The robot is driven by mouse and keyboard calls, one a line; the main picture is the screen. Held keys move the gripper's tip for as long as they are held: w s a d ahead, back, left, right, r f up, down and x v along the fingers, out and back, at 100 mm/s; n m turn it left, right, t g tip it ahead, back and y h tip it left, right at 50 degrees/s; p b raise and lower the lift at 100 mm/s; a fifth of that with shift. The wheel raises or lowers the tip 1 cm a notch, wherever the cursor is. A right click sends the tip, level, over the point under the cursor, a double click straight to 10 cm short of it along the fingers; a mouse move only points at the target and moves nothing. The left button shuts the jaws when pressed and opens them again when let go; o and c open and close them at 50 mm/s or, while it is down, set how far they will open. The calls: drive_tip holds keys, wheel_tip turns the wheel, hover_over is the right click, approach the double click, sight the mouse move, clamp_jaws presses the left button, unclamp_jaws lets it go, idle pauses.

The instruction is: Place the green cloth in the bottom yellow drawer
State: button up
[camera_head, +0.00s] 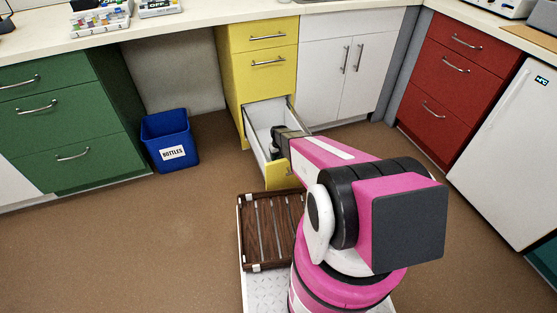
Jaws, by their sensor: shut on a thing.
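The bottom yellow drawer (279,176) is pulled open below the shut yellow drawers in the middle of the head view. Its pale inside (256,133) shows on the left. My arm reaches over the drawer from the right. My dark gripper (277,152) is at the drawer opening, behind the front panel, and points down. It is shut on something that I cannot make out. The green cloth does not show anywhere in the view. My arm and the drawer front hide part of the drawer's inside.
A blue bin (168,138) labelled BOTTLES stands left of the yellow cabinet. A green cabinet (60,125) is at the left, a white cabinet (345,65) and a red one (455,75) at the right. A brown slatted tray (243,235) rides on my base. The floor (150,240) at left is clear.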

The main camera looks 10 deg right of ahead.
drive_tip(key=shift+f, duration=1.15)
drive_tip(key=shift+f, duration=0.1)
drive_tip(key=o, duration=1)
wheel_tip(320, 180, up, 12)
drive_tip(key=shift+s+r, duration=0.15)
drive_tip(key=shift+r, duration=0.05)
drive_tip(key=s+r, duration=0.8)
drive_tip(key=s+d+r+m, duration=0.1)
drive_tip(key=s+r, duration=0.7)
drive_tip(key=r, duration=0.1)
drive_tip(key=s+d+r+m, duration=0.1)
drive_tip(key=s+r, duration=0.7)
drive_tip(key=r, duration=0.1)
drive_tip(key=shift+r, duration=0.15)
